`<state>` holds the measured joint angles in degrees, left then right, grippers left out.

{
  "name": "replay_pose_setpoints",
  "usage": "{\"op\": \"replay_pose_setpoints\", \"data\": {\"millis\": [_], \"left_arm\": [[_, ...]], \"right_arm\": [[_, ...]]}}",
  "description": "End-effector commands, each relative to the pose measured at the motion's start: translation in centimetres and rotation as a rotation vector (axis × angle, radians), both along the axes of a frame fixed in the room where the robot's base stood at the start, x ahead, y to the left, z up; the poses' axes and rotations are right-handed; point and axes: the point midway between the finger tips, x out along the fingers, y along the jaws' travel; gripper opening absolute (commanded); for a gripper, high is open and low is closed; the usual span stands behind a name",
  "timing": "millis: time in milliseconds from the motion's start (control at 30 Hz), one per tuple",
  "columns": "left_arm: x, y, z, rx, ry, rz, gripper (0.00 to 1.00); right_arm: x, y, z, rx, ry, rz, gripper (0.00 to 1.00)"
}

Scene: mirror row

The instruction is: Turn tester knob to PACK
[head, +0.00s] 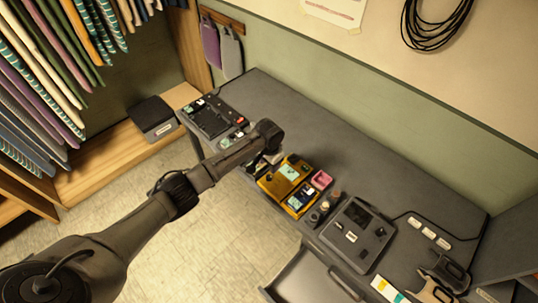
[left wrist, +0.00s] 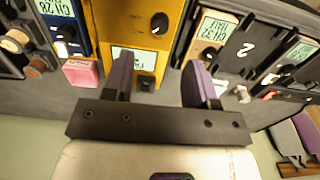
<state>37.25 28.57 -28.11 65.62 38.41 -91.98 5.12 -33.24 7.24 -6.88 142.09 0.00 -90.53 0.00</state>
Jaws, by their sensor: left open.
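The yellow tester (head: 270,184) stands on the grey bench, with a pale screen (head: 289,172) on its top. In the left wrist view the yellow tester (left wrist: 118,22) fills the upper middle. Its black knob (left wrist: 160,22) has a light pointer mark, and its lit screen (left wrist: 134,59) has text too small to read surely. My left gripper (left wrist: 160,62) is open and empty. Its two purple-padded fingers are spread over the near side of the tester, with the knob beyond them and apart. In the head view my left wrist hides the fingertips.
A black tray-like unit (head: 215,119) stands left of the tester. A pink block (head: 321,180) and a dark grey device (head: 357,232) stand to its right. An open drawer (head: 310,278) juts out in front. The bench behind the tester is clear.

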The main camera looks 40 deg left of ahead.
Motion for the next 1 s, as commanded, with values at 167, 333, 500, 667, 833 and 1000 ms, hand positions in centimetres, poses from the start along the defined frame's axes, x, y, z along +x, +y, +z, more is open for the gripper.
{"op": "replay_pose_setpoints", "data": {"millis": [167, 333, 500, 667, 833, 1000], "left_arm": [[0.1, 0.0, 2.9, 0.000, -0.003, 0.000, 0.52], [0.1, 0.0, 4.5, 0.000, -0.002, 0.000, 0.52], [0.0, 0.0, 5.1, 0.000, 0.000, 0.001, 0.52], [0.0, 0.0, 5.2, 0.000, 0.000, 0.001, 0.52], [0.0, 0.0, 5.2, 0.000, 0.000, 0.001, 0.52], [0.0, 0.0, 5.2, 0.000, 0.000, 0.001, 0.52]], "right_arm": [[0.0, 0.1, -0.2, 0.004, 0.000, -0.002, 0.43], [0.0, 0.2, -0.4, 0.008, 0.000, -0.005, 0.43], [0.0, 0.3, -0.4, 0.009, 0.000, -0.006, 0.43], [0.0, 0.3, -0.4, 0.010, -0.001, -0.006, 0.43], [0.0, 0.3, -0.4, 0.009, 0.000, -0.006, 0.43], [0.0, 0.2, -0.4, 0.006, 0.000, -0.004, 0.43]]}}
